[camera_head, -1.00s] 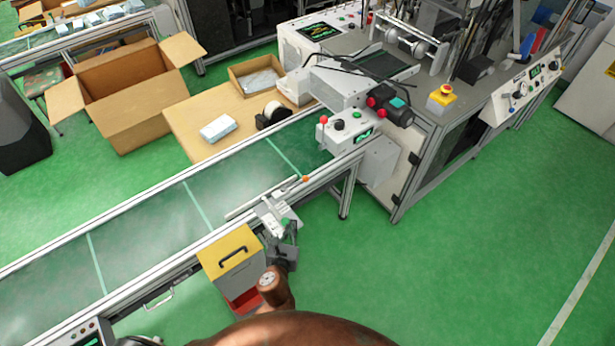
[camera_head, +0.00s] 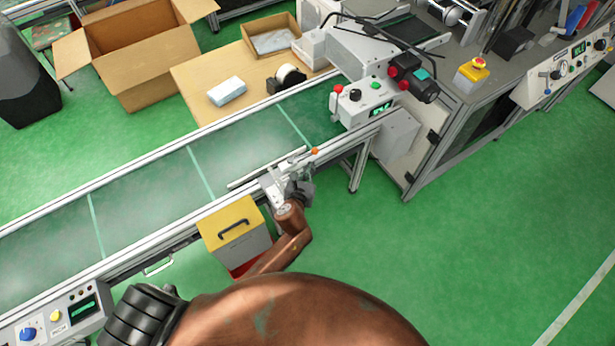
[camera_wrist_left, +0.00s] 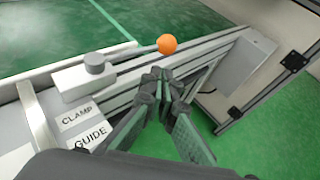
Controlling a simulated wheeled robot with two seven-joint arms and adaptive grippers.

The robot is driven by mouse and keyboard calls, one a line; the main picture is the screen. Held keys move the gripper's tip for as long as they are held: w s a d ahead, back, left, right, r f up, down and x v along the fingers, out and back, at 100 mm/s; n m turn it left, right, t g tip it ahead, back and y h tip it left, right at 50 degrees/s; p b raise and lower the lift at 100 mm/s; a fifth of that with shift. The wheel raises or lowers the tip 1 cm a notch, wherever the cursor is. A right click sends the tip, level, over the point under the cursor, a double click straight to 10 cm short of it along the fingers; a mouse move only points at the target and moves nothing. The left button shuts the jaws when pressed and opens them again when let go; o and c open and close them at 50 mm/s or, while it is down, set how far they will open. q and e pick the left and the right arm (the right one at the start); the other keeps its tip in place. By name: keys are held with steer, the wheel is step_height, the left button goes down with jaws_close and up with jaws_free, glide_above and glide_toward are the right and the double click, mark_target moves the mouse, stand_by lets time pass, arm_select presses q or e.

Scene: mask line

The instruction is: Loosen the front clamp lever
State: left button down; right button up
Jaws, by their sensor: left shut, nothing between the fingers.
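The front clamp lever is a thin rod with an orange ball knob (camera_head: 315,151) at the conveyor's near rail. In the left wrist view, the lever (camera_wrist_left: 135,52) runs from a grey pivot on a pale block to its orange knob (camera_wrist_left: 167,44), out past the rail edge. Labels reading CLAMP and GUIDE sit below the block. My left gripper (camera_head: 304,172) is at the near rail, close to the knob. In the wrist view its shut, empty fingers (camera_wrist_left: 164,76) point at the knob, with a small gap showing between. My right gripper is not in view.
The conveyor (camera_head: 150,190) runs across the left side. A yellow-lidded bin (camera_head: 232,226) stands at its near side, by my arm. A control box (camera_head: 362,103) with a red knob is beyond the lever. Green floor to the right is clear.

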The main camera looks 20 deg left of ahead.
mark_target(313, 153)
arm_select(q)
steer(key=shift+w+a+r, duration=0.1)
steer(key=shift+w+r, duration=0.1)
steer(key=shift+w, duration=0.5)
steer(key=shift+w+r, duration=0.2)
steer(key=shift+w, duration=0.45)
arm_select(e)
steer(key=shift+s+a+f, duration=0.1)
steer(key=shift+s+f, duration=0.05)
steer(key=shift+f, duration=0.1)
arm_select(q)
steer(key=shift+w+a+r+n+y+p, duration=0.15)
steer(key=shift+w+n+y+p, duration=0.2)
steer(key=shift+w+y+p, duration=0.15)
steer(key=shift+w+a+r+n+y+p, duration=0.1)
steer(key=shift+w+r+n+y+p, duration=0.05)
steer(key=shift+w+n+y+p, duration=0.3)
steer(key=shift+a+f, duration=0.1)
steer(key=shift+f, duration=0.15)
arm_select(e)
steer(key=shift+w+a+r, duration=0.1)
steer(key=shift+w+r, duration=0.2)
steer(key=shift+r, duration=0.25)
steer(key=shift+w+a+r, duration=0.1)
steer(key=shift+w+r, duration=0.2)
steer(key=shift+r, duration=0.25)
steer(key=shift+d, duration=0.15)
